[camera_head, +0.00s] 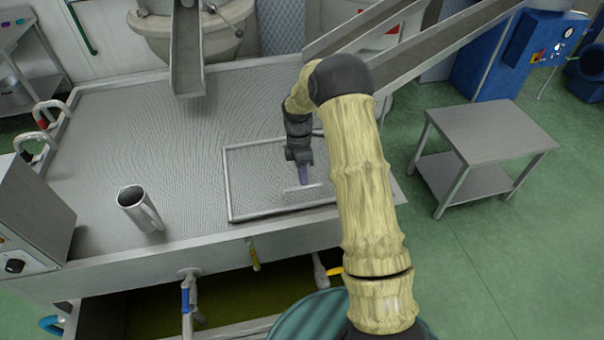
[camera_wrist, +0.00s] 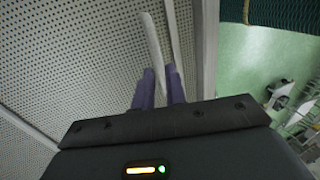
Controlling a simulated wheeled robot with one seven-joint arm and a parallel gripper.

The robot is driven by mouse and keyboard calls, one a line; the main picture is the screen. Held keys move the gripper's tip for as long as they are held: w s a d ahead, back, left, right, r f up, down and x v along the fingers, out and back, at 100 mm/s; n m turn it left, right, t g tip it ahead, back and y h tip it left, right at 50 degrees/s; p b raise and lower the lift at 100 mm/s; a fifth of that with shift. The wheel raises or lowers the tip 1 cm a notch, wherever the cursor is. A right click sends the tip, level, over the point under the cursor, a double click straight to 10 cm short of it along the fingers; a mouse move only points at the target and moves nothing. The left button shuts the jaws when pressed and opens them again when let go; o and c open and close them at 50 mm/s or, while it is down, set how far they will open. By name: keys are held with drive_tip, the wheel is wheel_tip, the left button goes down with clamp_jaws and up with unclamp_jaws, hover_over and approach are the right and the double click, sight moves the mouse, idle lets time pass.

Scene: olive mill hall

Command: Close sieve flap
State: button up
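The sieve flap (camera_head: 255,170) is a rectangular perforated panel with a light metal frame, set in the front right of the large sieve deck. It looks flat or nearly flat; I cannot tell any small tilt. Its pale bar handle (camera_head: 313,187) lies across the panel near the front edge. My gripper (camera_head: 304,178) points down at this handle. In the wrist view the handle (camera_wrist: 150,42) runs up from between the two purple fingers of my gripper (camera_wrist: 160,85). The fingers are a little apart, and their grip on the bar is unclear.
A metal jug (camera_head: 138,208) stands on the perforated deck (camera_head: 150,120) left of the flap. Sloping metal chutes (camera_head: 187,50) come down at the back. A low steel table (camera_head: 490,130) stands to the right. Valve handles line the front below the deck.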

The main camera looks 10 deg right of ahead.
drive_tip(key=o, duration=0.3)
drive_tip(key=b+v, duration=0.4)
drive_tip(key=v, duration=1.3)
drive_tip(key=shift+r, duration=0.2)
drive_tip(key=s+f+m+t, duration=0.2)
drive_tip(key=s+m, duration=0.4)
drive_tip(key=s, duration=0.3)
drive_tip(key=s+f+m+t+b, duration=0.1)
drive_tip(key=s+f+m+t, duration=0.1)
drive_tip(key=s+m, duration=0.4)
drive_tip(key=s+f+m+t+b, duration=0.1)
drive_tip(key=s+f+m, duration=0.3)
drive_tip(key=s, duration=0.7)
drive_tip(key=shift+s+f+m+t, duration=0.35)
drive_tip(key=shift+m+t, duration=0.15)
drive_tip(key=shift+m, duration=0.5)
